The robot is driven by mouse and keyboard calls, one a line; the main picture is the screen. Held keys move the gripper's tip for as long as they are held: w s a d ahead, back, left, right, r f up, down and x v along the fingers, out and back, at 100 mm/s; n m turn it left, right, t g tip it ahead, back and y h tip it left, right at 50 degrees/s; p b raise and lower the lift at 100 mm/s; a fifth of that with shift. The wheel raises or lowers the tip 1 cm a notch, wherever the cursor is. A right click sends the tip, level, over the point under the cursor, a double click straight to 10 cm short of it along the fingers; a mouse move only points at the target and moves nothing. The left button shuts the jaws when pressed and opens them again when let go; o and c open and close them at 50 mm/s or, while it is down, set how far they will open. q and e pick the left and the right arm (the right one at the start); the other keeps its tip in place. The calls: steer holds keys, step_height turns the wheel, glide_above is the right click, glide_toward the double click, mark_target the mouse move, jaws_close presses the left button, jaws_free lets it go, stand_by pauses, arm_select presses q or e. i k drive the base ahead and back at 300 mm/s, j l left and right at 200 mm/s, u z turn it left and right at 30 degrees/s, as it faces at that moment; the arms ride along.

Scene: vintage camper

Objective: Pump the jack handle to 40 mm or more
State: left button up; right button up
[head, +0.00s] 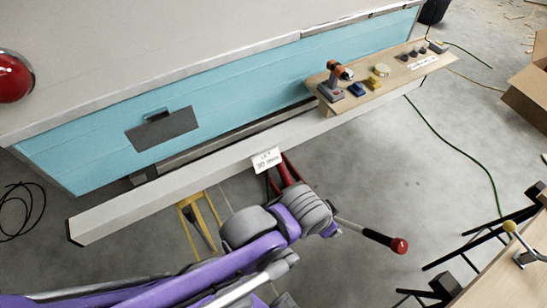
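The red jack (286,172) stands under the white sill beam, largely hidden by my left arm. Its metal handle (355,227) slopes out to the lower right and ends in a black grip (380,238) with a red tip (400,246). A white card (266,160) on the beam above the jack seems to read "LIFT 30 mm". My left arm reaches in from the lower left, and its grey wrist covers the handle's inner end. My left gripper (329,229) is mostly hidden by the wrist, so its fingers cannot be made out. My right gripper is not visible.
A yellow stand (198,213) supports the beam (130,207) left of the jack. A wooden shelf (405,73) with a drill and small items sits at upper right. A workbench (515,268) and dark legs stand at lower right. A green cord (455,145) crosses the floor.

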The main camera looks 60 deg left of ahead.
mark_target(385, 240)
steer(key=i+j+z, duration=0.15)
steer(key=j+z, duration=0.2)
steer(key=i+j+z, duration=0.1)
steer(key=j+z, duration=0.25)
steer(key=l, duration=0.1)
